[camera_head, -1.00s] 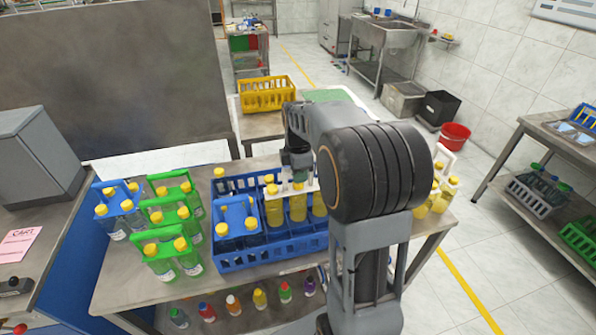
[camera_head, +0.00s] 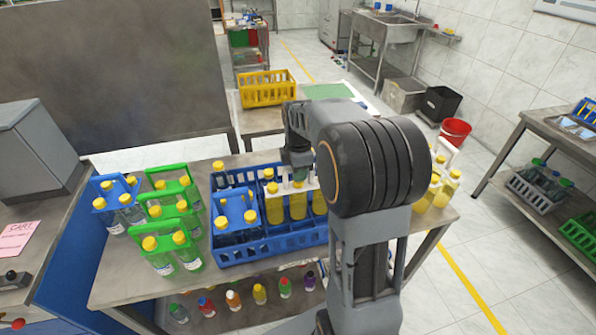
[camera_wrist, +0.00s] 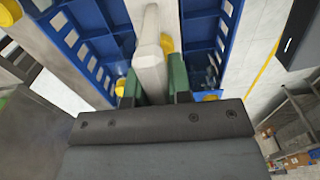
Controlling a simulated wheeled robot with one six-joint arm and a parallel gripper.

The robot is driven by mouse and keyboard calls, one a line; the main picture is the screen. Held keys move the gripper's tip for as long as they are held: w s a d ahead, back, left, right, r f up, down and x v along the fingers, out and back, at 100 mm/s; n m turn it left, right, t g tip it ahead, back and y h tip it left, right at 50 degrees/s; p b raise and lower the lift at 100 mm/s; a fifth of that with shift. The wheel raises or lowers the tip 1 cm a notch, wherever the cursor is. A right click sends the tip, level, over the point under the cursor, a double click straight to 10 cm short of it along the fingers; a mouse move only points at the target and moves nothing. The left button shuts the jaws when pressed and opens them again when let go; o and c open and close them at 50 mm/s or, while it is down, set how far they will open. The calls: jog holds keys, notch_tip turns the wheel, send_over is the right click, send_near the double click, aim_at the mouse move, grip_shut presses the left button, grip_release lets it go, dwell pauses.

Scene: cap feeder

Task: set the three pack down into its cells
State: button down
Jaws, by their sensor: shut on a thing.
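The three pack, yellow bottles with yellow caps in a white carrier (camera_head: 298,204), is upright over the right part of the blue crate (camera_head: 270,244). Its lower ends show above the crate's front wall; I cannot tell how deep they sit in the cells. My gripper (camera_head: 297,178) is shut on the carrier's white handle. In the wrist view my gripper's green fingertips (camera_wrist: 157,82) clasp the white handle (camera_wrist: 150,48), with blue crate walls on both sides. A blue-carrier pack (camera_head: 236,212) stands in the crate's left part. My arm hides the crate's right end.
Green-carrier packs (camera_head: 172,225) and another blue-carrier pack (camera_head: 118,203) stand left of the crate. Another yellow-bottle pack (camera_head: 440,187) stands at the table's right end. Small capped bottles (camera_head: 233,299) line the lower shelf. A yellow crate (camera_head: 267,91) is on a table behind.

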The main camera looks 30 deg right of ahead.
jog(key=shift+f+b, duration=0.35)
jog(key=shift+f, duration=0.15)
jog(key=c, duration=1)
grip_release()
jog(key=shift+o, duration=0.2)
jog(key=shift+f, duration=0.1)
notch_tip(320, 180, up, 14)
jog(key=shift+p, duration=0.35)
